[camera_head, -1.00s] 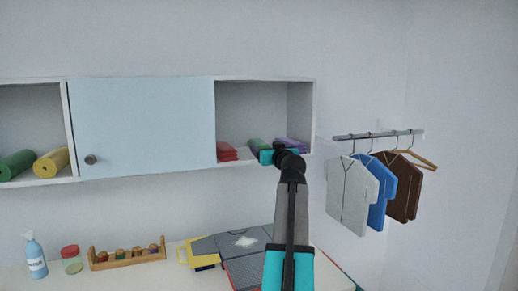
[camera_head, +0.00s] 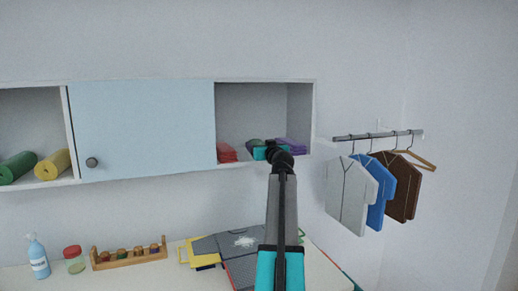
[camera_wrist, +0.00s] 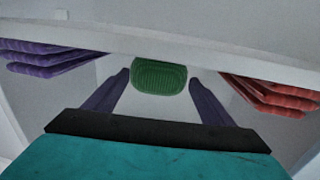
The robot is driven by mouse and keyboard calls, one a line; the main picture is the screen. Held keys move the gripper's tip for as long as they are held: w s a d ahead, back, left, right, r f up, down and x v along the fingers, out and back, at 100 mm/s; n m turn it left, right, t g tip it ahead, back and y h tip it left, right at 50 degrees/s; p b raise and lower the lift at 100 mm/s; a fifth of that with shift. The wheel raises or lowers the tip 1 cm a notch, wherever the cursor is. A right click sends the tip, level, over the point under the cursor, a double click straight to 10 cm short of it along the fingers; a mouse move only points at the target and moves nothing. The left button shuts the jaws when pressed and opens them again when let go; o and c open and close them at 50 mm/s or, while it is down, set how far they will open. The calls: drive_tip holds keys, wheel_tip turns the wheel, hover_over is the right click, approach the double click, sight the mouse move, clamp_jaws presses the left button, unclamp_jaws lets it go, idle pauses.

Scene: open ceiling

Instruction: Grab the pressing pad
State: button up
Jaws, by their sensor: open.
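A green rounded pad (camera_wrist: 160,77), which looks like the pressing pad, sits in the open right compartment of the wall cabinet. In the wrist view it lies beyond and between the two fingertips of my gripper (camera_wrist: 160,72), which are apart with nothing between them. In the head view my gripper (camera_head: 266,151) is at the front of that compartment and the arm partly hides the green pad (camera_head: 255,143). I cannot tell from the pictures whether the fingers touch it.
Red folded cloths (camera_head: 226,153) and purple folded cloths (camera_head: 292,145) flank the pad. The cabinet's shelf edge (camera_wrist: 160,45) crosses the wrist view. A blue sliding door (camera_head: 145,122) is left of the compartment. Shirts (camera_head: 350,195) hang on a rail at right.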

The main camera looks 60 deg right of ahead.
sight(259, 142)
drive_tip(key=shift+p+x, duration=0.6)
drive_tip(key=shift+x, duration=0.2)
drive_tip(key=shift+p+x, duration=0.95)
drive_tip(key=shift+x, duration=0.85)
drive_tip(key=shift+s+d, duration=0.15)
drive_tip(key=c, duration=1.4)
drive_tip(key=shift+s+r+b, duration=0.1)
drive_tip(key=shift+r+b, duration=0.1)
drive_tip(key=shift+b, duration=0.35)
